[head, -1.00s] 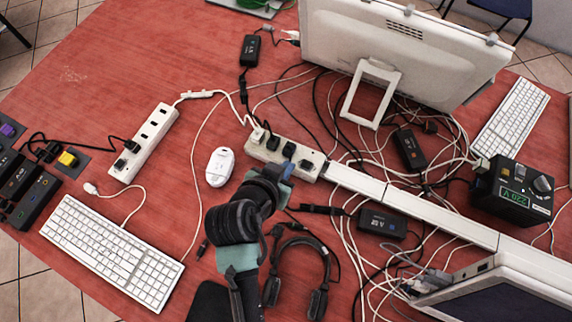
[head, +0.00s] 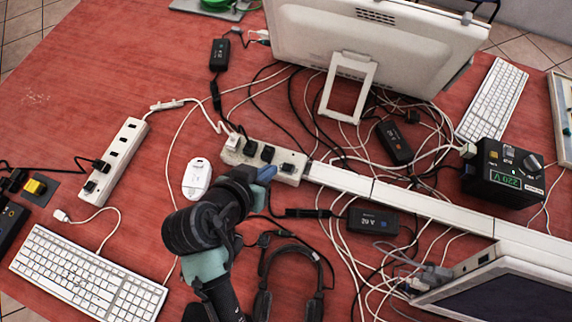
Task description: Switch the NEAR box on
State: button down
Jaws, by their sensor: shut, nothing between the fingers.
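My gripper (head: 264,175) is shut and empty, at the front edge of the white power strip (head: 290,168) in the middle of the table. The arm hides part of that strip, and I cannot tell whether the fingers touch it. Several dark plugs and a rocker switch (head: 288,168) sit on the strip. A second white strip (head: 122,150) lies to the left, with a dark switch at its lower end. A dark box with a yellow switch (head: 36,187) is at the left edge, beside a partly cut-off black box (head: 8,222). No label shows which is the NEAR box.
A white mouse (head: 197,178) lies left of my arm, a white keyboard (head: 85,275) at lower left, and headphones (head: 290,280) right of the arm. Tangled cables, adapters, a monitor (head: 375,45) and a 220 V unit (head: 503,175) crowd the right.

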send_over(288, 167)
jog(key=s+a, duration=0.1)
jog(key=s, duration=0.1)
notch_tip(288, 167, down, 6)
jog(key=shift+a+r, duration=0.15)
jog(key=shift+r, duration=0.05)
jog(key=f, duration=0.3)
jog(key=shift+w+d+f, duration=0.2)
jog(key=shift+d+f, duration=0.05)
jog(key=shift+d, duration=0.1)
jog(key=shift+d+f, duration=0.1)
jog(key=shift+f, duration=0.5)
